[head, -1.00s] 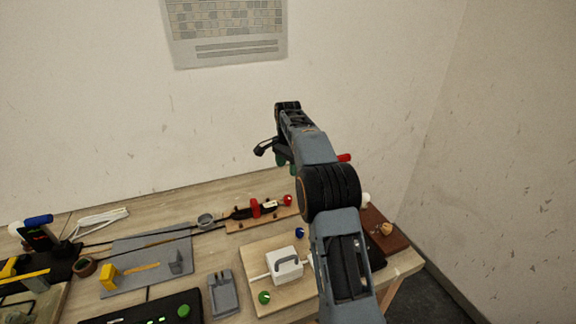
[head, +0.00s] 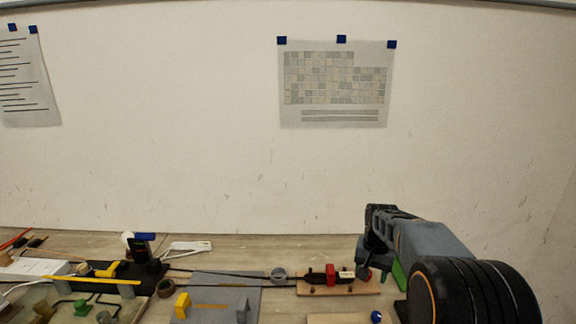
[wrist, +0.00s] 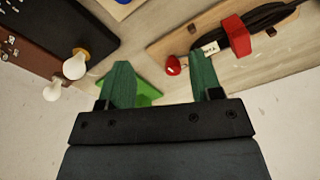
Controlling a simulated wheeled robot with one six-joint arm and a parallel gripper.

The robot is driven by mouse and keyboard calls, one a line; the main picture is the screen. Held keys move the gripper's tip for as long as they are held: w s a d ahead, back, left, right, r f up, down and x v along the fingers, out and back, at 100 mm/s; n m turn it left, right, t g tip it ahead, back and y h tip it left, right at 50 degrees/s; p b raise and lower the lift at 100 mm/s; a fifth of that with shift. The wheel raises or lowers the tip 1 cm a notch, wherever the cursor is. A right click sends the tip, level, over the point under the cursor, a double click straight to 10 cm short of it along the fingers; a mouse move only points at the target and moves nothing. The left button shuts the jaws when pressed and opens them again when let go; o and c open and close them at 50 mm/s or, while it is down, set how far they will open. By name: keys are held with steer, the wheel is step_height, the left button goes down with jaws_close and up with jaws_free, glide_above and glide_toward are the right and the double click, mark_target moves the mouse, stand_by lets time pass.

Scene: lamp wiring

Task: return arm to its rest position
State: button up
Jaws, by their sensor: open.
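My gripper (wrist: 163,85) shows in the wrist view with its two green fingers spread apart and nothing between them. A green flat thing (wrist: 143,92) lies beyond the left finger, partly hidden by it. In the head view my arm reaches up from the lower right, and my gripper (head: 372,272) is at its far end, low over the back right of the bench. The arm hides part of the bench there. The fingers are small and partly hidden in that view.
A wooden board (head: 345,289) with a red clamp (head: 330,273) lies left of my gripper. A grey plate (head: 215,306) with yellow block (head: 182,305) is further left. Two bulbs (wrist: 75,66) show in the wrist view. Wall stands behind the bench (head: 250,247); a chart (head: 335,85) hangs there.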

steer(key=s+a+r+n+t, duration=0.1)
steer(key=s+a+n, duration=0.1)
steer(key=s, duration=0.9)
steer(key=s+a+r+n+t, duration=0.2)
steer(key=s+a+n, duration=0.1)
steer(key=s, duration=0.8)
steer(key=shift+a, duration=0.65)
steer(key=shift+r, duration=0.1)
